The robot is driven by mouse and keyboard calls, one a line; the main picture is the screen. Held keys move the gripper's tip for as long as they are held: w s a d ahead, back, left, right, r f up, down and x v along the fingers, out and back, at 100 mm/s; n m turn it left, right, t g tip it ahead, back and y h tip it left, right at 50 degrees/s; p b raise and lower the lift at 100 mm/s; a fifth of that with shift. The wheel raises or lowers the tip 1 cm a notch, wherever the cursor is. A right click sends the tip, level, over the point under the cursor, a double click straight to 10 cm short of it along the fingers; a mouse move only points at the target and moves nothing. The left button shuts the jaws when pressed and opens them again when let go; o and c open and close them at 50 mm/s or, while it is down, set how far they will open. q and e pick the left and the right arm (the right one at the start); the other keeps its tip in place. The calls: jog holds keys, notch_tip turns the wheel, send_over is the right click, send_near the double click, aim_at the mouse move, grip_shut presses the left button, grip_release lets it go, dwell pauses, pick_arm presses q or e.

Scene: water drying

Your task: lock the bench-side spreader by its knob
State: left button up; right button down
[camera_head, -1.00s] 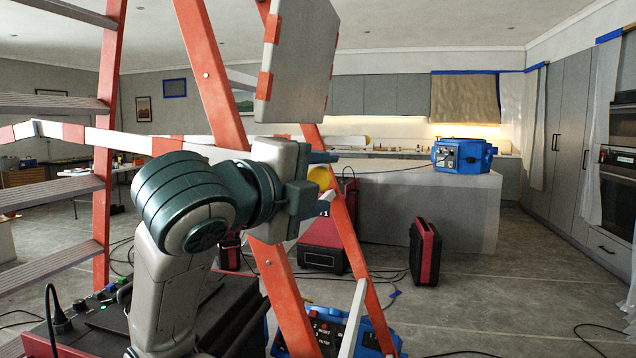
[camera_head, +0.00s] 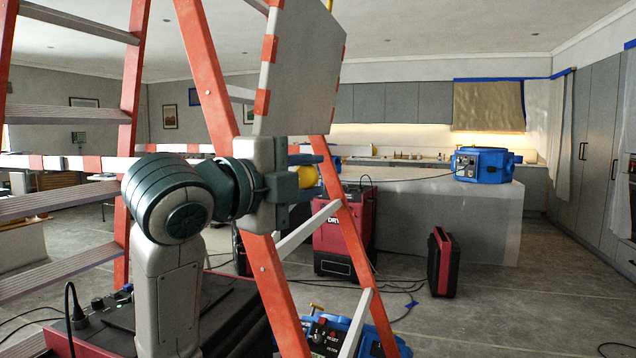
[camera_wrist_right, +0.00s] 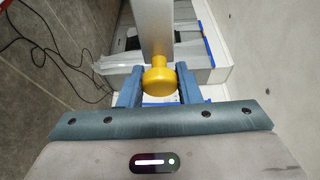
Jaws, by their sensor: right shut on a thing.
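A round yellow knob (camera_head: 307,177) shows beside the orange ladder leg (camera_head: 215,80), at the end of my right gripper (camera_head: 316,174). In the right wrist view the knob (camera_wrist_right: 160,78) sits between the two blue fingers of my right gripper (camera_wrist_right: 160,88), which is shut on it. A silver bar (camera_wrist_right: 153,30) runs up from the knob in that view. In the head view a red-and-white striped spreader bar (camera_head: 60,163) runs level across the ladder at the left. How the knob joins the spreader is hidden behind my gripper. My left gripper is not in view.
A striped-edge panel (camera_head: 305,75) hangs close above my right gripper. A red-black machine (camera_head: 338,240) and a red-black case (camera_head: 444,262) stand on the floor beyond the ladder. A blue machine (camera_head: 482,164) stands on the grey bench (camera_head: 440,210). Cables lie on the floor.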

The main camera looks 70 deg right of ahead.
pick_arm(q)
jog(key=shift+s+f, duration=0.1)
pick_arm(e)
jog(key=shift+r, duration=0.2)
jog(key=c, duration=1.1)
grip_release()
jog(key=shift+w+a+f, duration=0.1)
jog(key=shift+w+a, duration=0.2)
jog(key=shift+a, duration=0.3)
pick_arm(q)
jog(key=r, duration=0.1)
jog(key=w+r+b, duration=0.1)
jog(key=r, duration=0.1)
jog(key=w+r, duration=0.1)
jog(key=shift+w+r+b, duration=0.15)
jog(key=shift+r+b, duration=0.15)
pick_arm(e)
jog(key=v, duration=0.9)
jog(key=shift+a, duration=0.3)
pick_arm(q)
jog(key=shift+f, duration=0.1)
